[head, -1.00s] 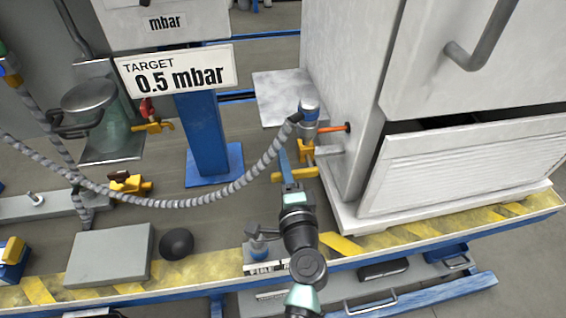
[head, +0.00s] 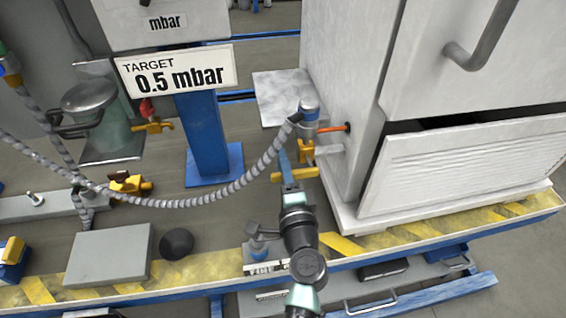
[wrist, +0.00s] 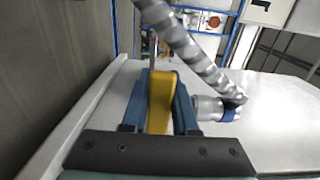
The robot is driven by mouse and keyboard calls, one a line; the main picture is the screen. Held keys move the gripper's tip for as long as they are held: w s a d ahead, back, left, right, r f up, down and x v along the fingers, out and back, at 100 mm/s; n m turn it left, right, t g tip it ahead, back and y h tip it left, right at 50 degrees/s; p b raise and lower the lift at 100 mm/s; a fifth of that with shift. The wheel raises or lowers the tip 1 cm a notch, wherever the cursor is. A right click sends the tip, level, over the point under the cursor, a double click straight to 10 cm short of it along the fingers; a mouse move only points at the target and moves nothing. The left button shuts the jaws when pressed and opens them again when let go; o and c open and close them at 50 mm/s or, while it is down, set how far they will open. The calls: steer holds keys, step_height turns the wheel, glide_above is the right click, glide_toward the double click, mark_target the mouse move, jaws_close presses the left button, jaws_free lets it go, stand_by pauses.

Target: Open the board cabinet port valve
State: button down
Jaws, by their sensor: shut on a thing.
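The cabinet port valve sits on the left side of the white cabinet (head: 350,85), with a blue-grey fitting (head: 309,112) and a yellow handle (head: 306,152). In the wrist view the yellow handle (wrist: 159,100) lies between the two blue fingers of my gripper (wrist: 159,105). The fitting (wrist: 213,109) is just right of the right finger there. In the head view my gripper (head: 290,172) is at the handle, below the hose end. The gripper is shut on the handle. The fingers partly hide the handle and the valve body.
A grey corrugated hose (head: 215,195) runs left from the fitting, close to my gripper. An orange-red tube (head: 332,128) enters the cabinet wall. Another yellow-handled valve (head: 130,183) is further left.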

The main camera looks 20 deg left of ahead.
mark_target(308, 177)
steer(key=shift+f, duration=0.1)
stand_by(0.5)
steer(key=w+d+f+n+b, duration=0.1)
steer(key=d+f+n+b, duration=0.1)
steer(key=n+b, duration=0.7)
steer(key=w+d+f+n+b, duration=0.2)
steer(key=n+b, duration=0.7)
steer(key=b, duration=0.5)
steer(key=shift+d+f+b, duration=0.3)
steer(key=shift+f+b, duration=0.1)
steer(key=shift+f, duration=0.35)
steer(key=c, duration=0.7)
jaws_free()
steer(key=shift+r, duration=0.1)
